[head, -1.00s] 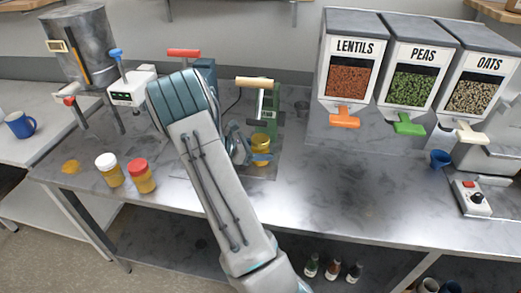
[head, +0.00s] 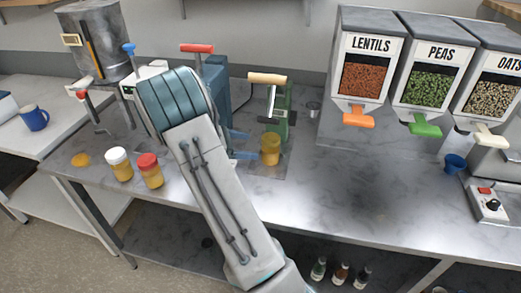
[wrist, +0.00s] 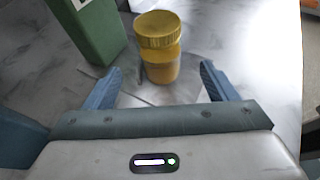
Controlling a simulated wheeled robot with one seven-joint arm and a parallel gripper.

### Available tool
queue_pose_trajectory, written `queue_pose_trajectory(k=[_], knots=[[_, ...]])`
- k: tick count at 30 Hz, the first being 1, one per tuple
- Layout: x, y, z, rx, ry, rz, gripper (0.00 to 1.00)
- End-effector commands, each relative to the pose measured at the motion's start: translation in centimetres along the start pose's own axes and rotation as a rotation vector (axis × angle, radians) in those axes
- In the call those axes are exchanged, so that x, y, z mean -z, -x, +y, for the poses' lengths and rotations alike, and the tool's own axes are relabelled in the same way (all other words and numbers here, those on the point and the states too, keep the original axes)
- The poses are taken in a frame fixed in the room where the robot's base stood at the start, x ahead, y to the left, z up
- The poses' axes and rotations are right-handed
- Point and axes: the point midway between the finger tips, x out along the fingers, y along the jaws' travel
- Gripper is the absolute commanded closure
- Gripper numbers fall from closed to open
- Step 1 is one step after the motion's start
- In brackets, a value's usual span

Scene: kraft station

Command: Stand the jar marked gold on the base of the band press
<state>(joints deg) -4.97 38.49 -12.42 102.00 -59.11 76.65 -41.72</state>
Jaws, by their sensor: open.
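A jar with a gold-yellow lid (head: 270,148) stands upright in front of the green press with a cream handle (head: 281,105). No marking on the jar is legible. In the wrist view the jar (wrist: 158,50) stands beside the green press column (wrist: 88,25), just beyond my fingertips. I cannot tell whether it stands on a press base or on the bench plate. My gripper (head: 246,145) is open, with its blue fingers left of the jar. In the wrist view my gripper (wrist: 161,72) has clear gaps to the jar on both sides.
A blue press with a red handle (head: 214,75) stands behind my arm. A white-lidded jar (head: 119,164) and a red-lidded jar (head: 150,170) stand at left, near a yellow patch (head: 80,160). Dispensers (head: 363,75) stand at right.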

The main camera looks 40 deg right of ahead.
Motion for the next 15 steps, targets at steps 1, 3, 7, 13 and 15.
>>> queue_pose_trajectory(k=[1,3,7,13,15], knots=[[0.1,0.8,0.0,-0.002,-0.001,0.002,0.21],[0.1,1.7,0.1,-0.002,-0.001,0.001,0.21],[0.0,2.6,-0.1,0.002,-0.005,0.006,0.21],[-1.2,3.6,-2.7,0.03,-0.111,0.132,0.21],[-1.8,4.2,-4.4,0.052,-0.183,0.213,0.21]])
